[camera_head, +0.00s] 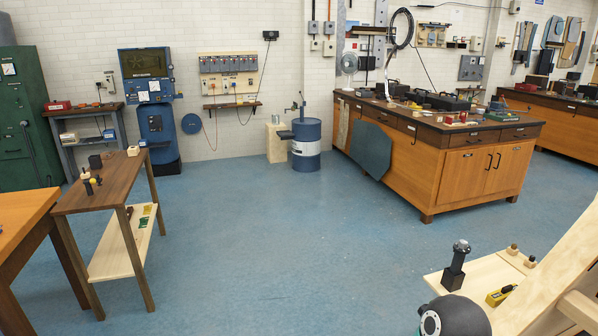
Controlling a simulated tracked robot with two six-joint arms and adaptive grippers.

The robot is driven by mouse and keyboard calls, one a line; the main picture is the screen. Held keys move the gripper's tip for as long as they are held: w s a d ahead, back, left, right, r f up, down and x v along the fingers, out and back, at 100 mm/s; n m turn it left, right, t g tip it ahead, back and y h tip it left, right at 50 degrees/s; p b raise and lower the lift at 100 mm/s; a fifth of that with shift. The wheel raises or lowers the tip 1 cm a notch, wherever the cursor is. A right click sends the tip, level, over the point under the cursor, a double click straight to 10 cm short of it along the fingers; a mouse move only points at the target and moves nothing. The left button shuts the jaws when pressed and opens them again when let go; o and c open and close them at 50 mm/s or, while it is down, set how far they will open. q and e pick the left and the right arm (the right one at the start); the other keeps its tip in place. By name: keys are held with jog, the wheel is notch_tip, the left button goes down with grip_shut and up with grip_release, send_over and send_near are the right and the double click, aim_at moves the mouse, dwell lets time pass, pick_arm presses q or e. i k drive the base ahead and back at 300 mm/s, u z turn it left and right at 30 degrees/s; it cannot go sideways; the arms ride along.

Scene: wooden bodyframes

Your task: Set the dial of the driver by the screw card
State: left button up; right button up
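Neither of my grippers is in view. A black upright tool with a rounded top (456,265) stands on a pale wooden board (440,286) at the lower right. A small yellow and black item (499,295) lies on the same board. I cannot tell whether either is the driver, and no dial setting can be read. A narrow dark wooden table (120,180) at the left holds small dark and wooden pieces (90,183). Small green and yellow pieces (146,216) lie on its lower shelf. I cannot make out a screw card for certain.
A rounded dark part, probably mine, is at the bottom right, beside a slanted wooden frame (560,270). An orange-brown table (22,213) stands at the left edge. A large workbench (455,150) and a blue drum (306,147) stand farther back. The blue floor between is clear.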

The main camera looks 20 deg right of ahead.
aim_at(462, 244)
jog(key=i, duration=5.9)
jog(key=z, duration=2)
jog(key=i, duration=0.35)
jog(key=z, duration=2.35)
